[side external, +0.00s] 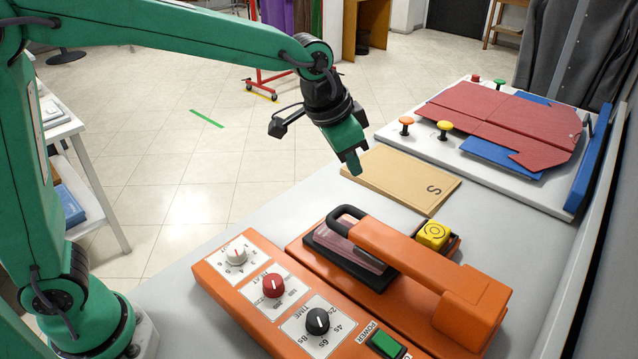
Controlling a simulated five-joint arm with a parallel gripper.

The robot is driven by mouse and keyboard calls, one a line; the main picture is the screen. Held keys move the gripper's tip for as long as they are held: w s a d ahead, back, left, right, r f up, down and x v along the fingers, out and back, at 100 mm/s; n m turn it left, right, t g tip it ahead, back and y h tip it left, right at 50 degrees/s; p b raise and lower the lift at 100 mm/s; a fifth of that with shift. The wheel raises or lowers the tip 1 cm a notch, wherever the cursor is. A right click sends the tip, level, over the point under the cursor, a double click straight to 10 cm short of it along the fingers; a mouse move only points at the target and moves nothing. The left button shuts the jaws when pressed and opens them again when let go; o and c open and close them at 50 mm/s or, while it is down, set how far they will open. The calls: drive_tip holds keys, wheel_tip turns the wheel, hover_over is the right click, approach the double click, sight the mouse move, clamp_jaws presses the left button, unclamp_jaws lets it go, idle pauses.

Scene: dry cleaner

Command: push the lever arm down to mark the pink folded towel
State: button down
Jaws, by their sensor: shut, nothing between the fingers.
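The orange lever arm (415,257) belongs to an orange press and has a black loop handle (340,213) at its free end. The lever arm passes over the pink folded towel (343,246), which lies on a black pad (322,253) and is partly hidden by it. I cannot tell how large the gap between lever arm and towel is. My gripper (353,164) is shut and empty, pointing down in the air beyond the handle and apart from it.
An orange control box (228,284) with several knobs and a green power switch stands at the near side. A tan folder (400,180) and a white board (520,196) with red and blue cloth lie further back.

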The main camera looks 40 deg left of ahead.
drive_tip(key=d+r, duration=0.3)
drive_tip(key=r, duration=0.6)
drive_tip(key=d+r, duration=0.4)
drive_tip(key=r, duration=0.5)
drive_tip(key=shift+d+h, duration=0.15)
drive_tip(key=shift+h, duration=0.15)
idle(0.4)
drive_tip(key=s+a+f+n, duration=0.1)
drive_tip(key=s+a, duration=0.3)
drive_tip(key=a, duration=0.5)
drive_tip(key=s+a+f+n+t+y, duration=0.1)
drive_tip(key=s+a+f+n, duration=0.3)
drive_tip(key=s+a+f, duration=1.1)
drive_tip(key=s+f+y, duration=0.1)
drive_tip(key=s, duration=0.2)
drive_tip(key=shift+a+f+n, duration=0.15)
drive_tip(key=shift+a+n, duration=0.05)
drive_tip(key=shift+n, duration=0.2)
drive_tip(key=shift+s, duration=0.1)
idle(0.6)
